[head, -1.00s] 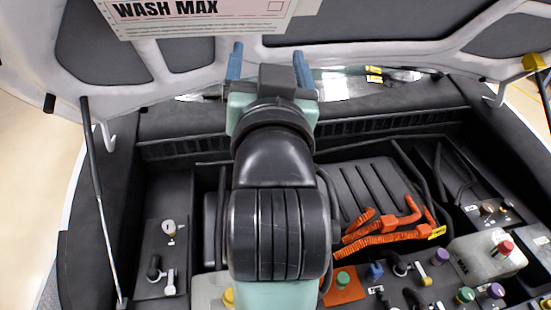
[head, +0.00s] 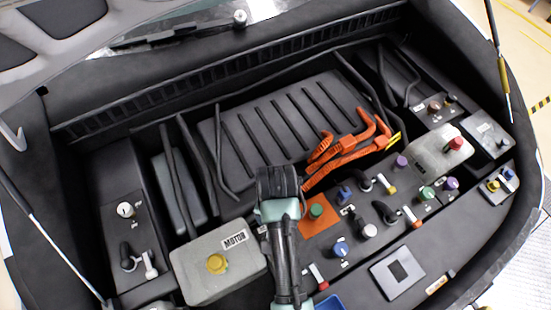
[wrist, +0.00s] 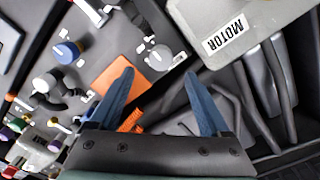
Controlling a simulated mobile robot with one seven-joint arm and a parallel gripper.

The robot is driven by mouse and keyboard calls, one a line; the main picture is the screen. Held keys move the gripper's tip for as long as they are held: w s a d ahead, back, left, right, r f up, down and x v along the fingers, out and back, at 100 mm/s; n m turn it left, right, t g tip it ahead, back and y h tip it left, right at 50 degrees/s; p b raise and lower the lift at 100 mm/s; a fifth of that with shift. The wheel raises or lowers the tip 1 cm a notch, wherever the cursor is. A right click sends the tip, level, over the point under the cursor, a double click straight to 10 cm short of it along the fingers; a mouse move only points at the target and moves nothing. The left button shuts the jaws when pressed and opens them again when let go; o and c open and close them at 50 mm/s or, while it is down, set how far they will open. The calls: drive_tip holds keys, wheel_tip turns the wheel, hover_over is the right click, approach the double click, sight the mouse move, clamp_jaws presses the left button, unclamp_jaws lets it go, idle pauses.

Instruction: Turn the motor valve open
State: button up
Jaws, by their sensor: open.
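My gripper (wrist: 160,88) is open and empty in the wrist view, its two blue fingers apart. In the head view its fingers are hidden behind my arm. The grey motor tank (head: 218,268), labelled MOTOR, has a yellow cap and stands left of my arm. It also shows in the wrist view (wrist: 243,32), upside down. A small grey knob (wrist: 158,57) with a white handle and a label lies just beyond my fingertips, untouched, beside the orange plate (wrist: 108,82). Its label is unreadable, so I cannot tell whether it is the motor valve.
A blue knob (wrist: 67,52) stands beside the orange plate. Red-handled (head: 318,277) and yellow-handled (head: 388,187) valves stand right of my arm. Orange cables (head: 350,148) and black hoses cross the bay. Another grey tank (head: 440,148) with a red cap is at right.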

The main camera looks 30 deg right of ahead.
wheel_tip(320, 180, down, 7)
drive_tip(key=shift+w+f, duration=0.1)
drive_tip(key=shift+w, duration=0.05)
drive_tip(key=shift+c, duration=0.3)
clamp_jaws()
